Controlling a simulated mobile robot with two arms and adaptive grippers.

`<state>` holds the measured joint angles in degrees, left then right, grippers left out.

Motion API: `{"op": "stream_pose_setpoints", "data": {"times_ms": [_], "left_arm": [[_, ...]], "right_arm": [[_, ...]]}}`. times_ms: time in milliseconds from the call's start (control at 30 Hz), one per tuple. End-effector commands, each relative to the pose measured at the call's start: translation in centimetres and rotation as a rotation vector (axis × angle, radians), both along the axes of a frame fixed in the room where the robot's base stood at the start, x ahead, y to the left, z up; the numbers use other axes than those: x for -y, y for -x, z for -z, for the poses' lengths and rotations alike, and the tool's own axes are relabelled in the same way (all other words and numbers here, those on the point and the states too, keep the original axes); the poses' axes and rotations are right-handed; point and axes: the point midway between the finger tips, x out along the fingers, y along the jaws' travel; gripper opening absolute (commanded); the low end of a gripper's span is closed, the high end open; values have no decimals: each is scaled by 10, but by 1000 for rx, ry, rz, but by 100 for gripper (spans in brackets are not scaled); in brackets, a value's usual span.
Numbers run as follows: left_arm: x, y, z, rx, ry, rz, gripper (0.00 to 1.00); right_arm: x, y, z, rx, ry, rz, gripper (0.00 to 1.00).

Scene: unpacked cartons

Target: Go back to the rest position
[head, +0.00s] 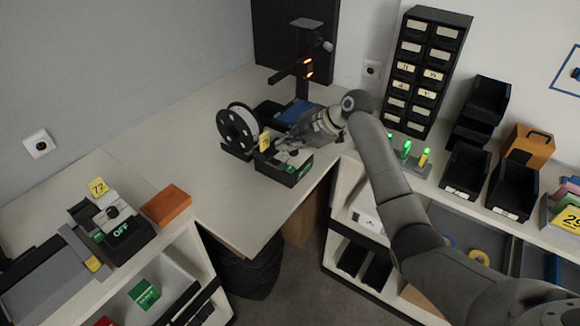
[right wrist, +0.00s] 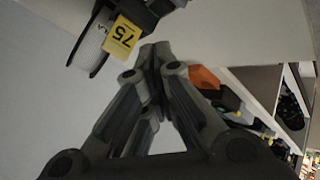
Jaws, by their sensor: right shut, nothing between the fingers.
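My right arm reaches in from the lower right of the head view, over the corner of the white worktable (head: 200,178). My right gripper (head: 283,145) is above the dark device (head: 290,172) with a green label, beside the black spool (head: 238,130). In the right wrist view the fingers (right wrist: 155,50) are closed together with nothing between them. A yellow tag marked 75 (right wrist: 123,35) shows just beyond the fingertips. Whether the fingers touch the device is hard to tell. My left gripper is in neither view.
A device labelled OFF (head: 120,232) and an orange box (head: 166,204) are at the left. A drawer tower (head: 427,72), lit green and yellow lights (head: 406,150) and black bins (head: 464,168) line the right bench. A dark stand (head: 303,60) rises behind the gripper.

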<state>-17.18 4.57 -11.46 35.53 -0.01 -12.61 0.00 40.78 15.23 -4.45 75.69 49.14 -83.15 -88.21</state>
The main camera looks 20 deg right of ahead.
Motion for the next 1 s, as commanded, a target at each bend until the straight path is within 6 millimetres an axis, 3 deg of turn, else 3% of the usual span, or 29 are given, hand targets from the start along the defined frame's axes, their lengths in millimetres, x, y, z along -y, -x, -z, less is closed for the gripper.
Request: {"op": "stream_pose_setpoints", "data": {"times_ms": [400, 567, 667, 800, 1000], "left_arm": [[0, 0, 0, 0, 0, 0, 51], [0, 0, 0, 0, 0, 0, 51], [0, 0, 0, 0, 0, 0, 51], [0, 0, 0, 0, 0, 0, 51], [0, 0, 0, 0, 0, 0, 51]], "right_arm": [[0, 1, 1, -2, 0, 1, 0], [-4, 19, 27, -59, 8, 47, 0], [-7, 49, 63, -141, 17, 127, 0], [-12, 106, 113, -270, 26, 288, 0], [-14, 195, 159, -417, 22, 549, 0]]}}
